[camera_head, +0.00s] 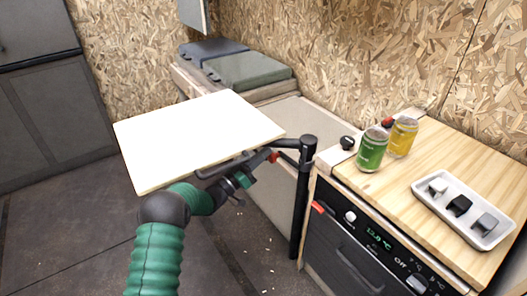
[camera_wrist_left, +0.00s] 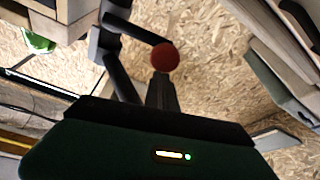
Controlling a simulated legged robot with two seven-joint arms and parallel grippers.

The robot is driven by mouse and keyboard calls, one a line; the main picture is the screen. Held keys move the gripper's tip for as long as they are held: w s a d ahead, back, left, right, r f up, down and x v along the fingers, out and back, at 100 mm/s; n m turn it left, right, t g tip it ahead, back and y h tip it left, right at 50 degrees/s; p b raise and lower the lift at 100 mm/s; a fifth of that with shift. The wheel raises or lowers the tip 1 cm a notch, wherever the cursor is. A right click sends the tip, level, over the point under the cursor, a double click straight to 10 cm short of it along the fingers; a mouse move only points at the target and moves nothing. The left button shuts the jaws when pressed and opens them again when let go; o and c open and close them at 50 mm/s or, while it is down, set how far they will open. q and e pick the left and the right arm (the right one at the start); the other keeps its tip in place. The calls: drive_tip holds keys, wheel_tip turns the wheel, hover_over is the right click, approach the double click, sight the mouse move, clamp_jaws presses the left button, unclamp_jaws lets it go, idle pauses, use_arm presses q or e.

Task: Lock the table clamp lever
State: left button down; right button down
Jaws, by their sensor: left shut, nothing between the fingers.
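The table is a pale, tilted-looking board (camera_head: 195,140) on a black swing bracket fixed to a black upright post (camera_head: 303,195). The clamp lever's red ball knob (camera_head: 274,157) sits beside the post, below the board's right corner. In the left wrist view the red knob (camera_wrist_left: 165,57) is straight ahead, with black bracket tubes behind it. My left gripper (camera_head: 262,164) is shut and empty under the board's right edge. Its dark fingertips (camera_wrist_left: 161,82) appear right at the knob; I cannot tell whether they touch it. My right gripper is not in view.
A wooden counter (camera_head: 450,165) at right holds a green can (camera_head: 371,150), a yellow can (camera_head: 402,137) and a white tray (camera_head: 425,196) with small items. An oven front (camera_head: 350,255) is below. A cushioned bench (camera_head: 245,70) stands behind the board. Floor at left is open.

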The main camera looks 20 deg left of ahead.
sight(268, 158)
use_arm(q)
wheel_tip(268, 158, down, 3)
drive_tip(key=n+y+p, duration=0.2)
drive_tip(key=n+p, duration=0.1)
drive_tip(key=n, duration=0.2)
drive_tip(key=shift+f, duration=0.15)
drive_tip(key=s+d+f+n+g+y+p, duration=0.1)
drive_tip(key=s+d+f+n+y+p, duration=0.1)
drive_tip(key=n, duration=0.5)
drive_tip(key=s+d+f+n+g+y+p, duration=0.1)
drive_tip(key=s+d+f+n+p, duration=0.1)
drive_tip(key=d+f+n+p, duration=0.2)
wheel_tip(268, 158, down, 2)
drive_tip(key=n+p, duration=0.2)
drive_tip(key=n, duration=0.1)
drive_tip(key=shift+s+n+y, duration=0.3)
drive_tip(key=shift+s+y, duration=0.1)
drive_tip(key=shift+d+f, duration=0.1)
drive_tip(key=shift+f, duration=0.05)
drive_tip(key=shift+s+d, duration=0.1)
drive_tip(key=shift+s, duration=0.05)
